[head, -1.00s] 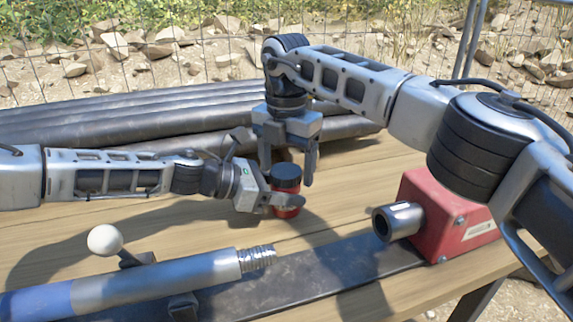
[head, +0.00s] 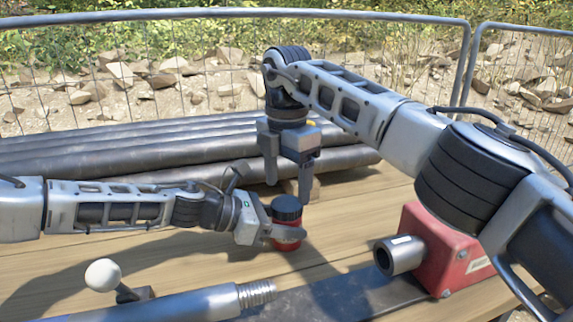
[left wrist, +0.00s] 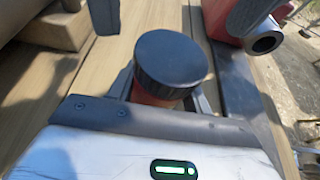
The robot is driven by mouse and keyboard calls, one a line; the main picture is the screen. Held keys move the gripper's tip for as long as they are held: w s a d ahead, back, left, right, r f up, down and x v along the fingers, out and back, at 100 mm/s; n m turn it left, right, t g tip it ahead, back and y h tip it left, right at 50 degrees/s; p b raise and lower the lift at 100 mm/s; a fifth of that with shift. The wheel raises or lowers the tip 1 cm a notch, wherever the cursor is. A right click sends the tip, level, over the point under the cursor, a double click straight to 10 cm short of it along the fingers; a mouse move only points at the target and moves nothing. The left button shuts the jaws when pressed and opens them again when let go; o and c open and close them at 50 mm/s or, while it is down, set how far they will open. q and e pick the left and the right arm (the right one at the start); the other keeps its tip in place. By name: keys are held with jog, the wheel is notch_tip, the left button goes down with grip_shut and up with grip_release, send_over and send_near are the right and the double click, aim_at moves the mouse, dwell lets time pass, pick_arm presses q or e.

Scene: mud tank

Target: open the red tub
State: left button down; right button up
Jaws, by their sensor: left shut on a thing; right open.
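The red tub (head: 287,240) has a black ribbed lid (head: 287,207) on top. It stands upright at the middle of the wooden table. My left gripper (head: 284,232) is shut on the tub's red body, below the lid. In the left wrist view the lid (left wrist: 171,62) is seen from above, with a bit of the tub's red body (left wrist: 150,94) under it between the fingers. My right gripper (head: 288,172) is open, points down and is empty, just above and behind the lid. It does not touch the lid in the head view.
Dark pipes (head: 180,150) lie at the back, with a wooden block by them. A red machine (head: 435,250) with a metal tube stands at the right. A steel rod (head: 200,302) with a white knob (head: 103,274) lies in front. A mesh fence stands behind.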

aim_at(286, 203)
jog(key=shift+f, duration=1.95)
jog(key=c, duration=1)
jog(key=n, duration=0.3)
jog(key=o, duration=1.1)
jog(key=shift+c, duration=0.2)
jog(key=shift+r, duration=0.15)
